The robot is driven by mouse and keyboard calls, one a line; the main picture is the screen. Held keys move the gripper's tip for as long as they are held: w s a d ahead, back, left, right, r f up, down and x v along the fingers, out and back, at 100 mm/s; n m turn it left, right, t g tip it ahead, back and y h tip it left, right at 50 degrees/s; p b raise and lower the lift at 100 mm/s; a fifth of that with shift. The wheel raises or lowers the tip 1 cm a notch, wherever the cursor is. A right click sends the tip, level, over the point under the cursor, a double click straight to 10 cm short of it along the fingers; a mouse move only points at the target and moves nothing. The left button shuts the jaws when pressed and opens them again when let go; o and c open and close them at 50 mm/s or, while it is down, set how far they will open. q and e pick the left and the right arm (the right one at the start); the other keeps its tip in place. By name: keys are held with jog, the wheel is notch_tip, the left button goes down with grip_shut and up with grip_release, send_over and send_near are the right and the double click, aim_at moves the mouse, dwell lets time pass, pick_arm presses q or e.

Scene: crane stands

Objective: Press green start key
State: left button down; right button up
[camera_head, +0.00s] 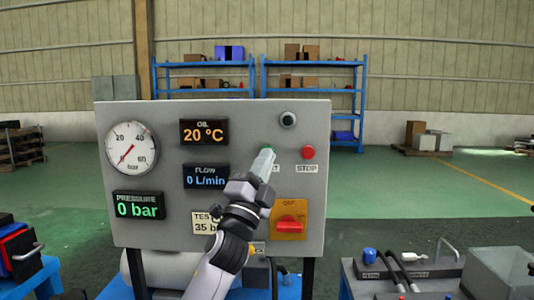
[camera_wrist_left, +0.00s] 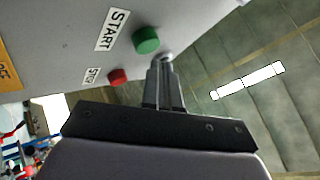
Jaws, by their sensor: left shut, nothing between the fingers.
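The green start key (camera_wrist_left: 146,40) is a round button beside the START label (camera_wrist_left: 112,29) on a grey control panel (camera_head: 230,118). In the head view it is mostly hidden behind my left gripper (camera_head: 266,157). The gripper is shut and empty, its fingertips pointing at the panel. In the left wrist view the shut fingertips (camera_wrist_left: 163,62) are close beside the green key; I cannot tell whether they touch the panel. My right gripper is not in view.
The red stop button (camera_head: 308,152) sits right of the start key. A red rotary switch (camera_head: 291,224) on an orange plate is below, and a black knob (camera_head: 288,119) above. A gauge (camera_head: 131,149) and displays fill the panel's left. A bench (camera_head: 360,287) stands lower right.

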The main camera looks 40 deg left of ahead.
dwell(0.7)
pick_arm(q)
jog(key=shift+w+a, duration=0.3)
jog(key=shift+w, duration=0.05)
jog(key=shift+w+a, duration=0.3)
jog(key=shift+w, duration=0.05)
dwell(0.8)
jog(key=shift+s+d, duration=0.55)
jog(key=shift+s, duration=0.15)
jog(key=shift+s+d+p, duration=0.45)
jog(key=shift+s+d, duration=1.2)
jog(key=shift+s, duration=0.25)
